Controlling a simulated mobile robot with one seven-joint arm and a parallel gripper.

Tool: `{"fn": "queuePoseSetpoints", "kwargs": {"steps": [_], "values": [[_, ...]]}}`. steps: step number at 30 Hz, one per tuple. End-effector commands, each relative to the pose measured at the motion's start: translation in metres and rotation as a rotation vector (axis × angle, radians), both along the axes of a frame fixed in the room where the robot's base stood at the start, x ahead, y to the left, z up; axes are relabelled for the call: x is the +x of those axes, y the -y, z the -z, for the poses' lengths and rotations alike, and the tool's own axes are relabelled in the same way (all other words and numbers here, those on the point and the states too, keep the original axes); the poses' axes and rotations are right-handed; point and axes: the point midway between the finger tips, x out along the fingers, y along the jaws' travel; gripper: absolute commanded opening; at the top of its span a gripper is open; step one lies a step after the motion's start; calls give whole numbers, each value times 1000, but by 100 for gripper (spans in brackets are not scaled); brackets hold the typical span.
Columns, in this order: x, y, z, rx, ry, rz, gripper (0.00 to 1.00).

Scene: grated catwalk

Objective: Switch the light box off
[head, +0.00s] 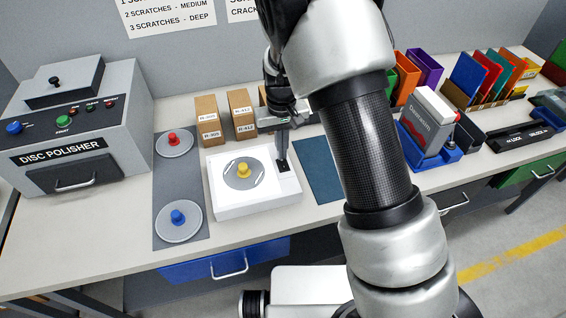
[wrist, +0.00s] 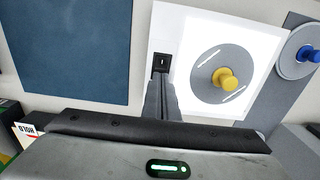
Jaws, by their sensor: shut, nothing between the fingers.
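The light box (head: 228,206) is a white square box on the bench. Its top glows bright white, and it also shows in the wrist view (wrist: 261,107). A grey disc (head: 262,178) with a yellow knob (head: 243,170) lies on it. A small black switch (head: 283,166) sits at the box's right edge; in the wrist view the switch (wrist: 161,62) shows a light mark. My gripper (head: 281,158) is shut and empty, its fingertips right at the switch. In the wrist view the fingers (wrist: 162,82) end at the switch's near edge; whether they touch it I cannot tell.
A grey mat (head: 167,205) with red-knobbed and blue-knobbed discs lies left of the box. A dark blue mat (head: 318,168) lies right of it. Cardboard boxes (head: 207,122) stand behind. A disc polisher (head: 82,130) stands at far left. My arm hides part of the bench.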

Motion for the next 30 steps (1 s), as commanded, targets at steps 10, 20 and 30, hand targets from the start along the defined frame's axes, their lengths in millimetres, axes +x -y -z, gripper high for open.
{"fn": "queuePoseSetpoints", "kwargs": {"steps": [10,20,30], "values": [[0,0,0,0,0,0,0],[0,0,3,0,0,0,0],[0,0,8,0,0,0,0]]}}
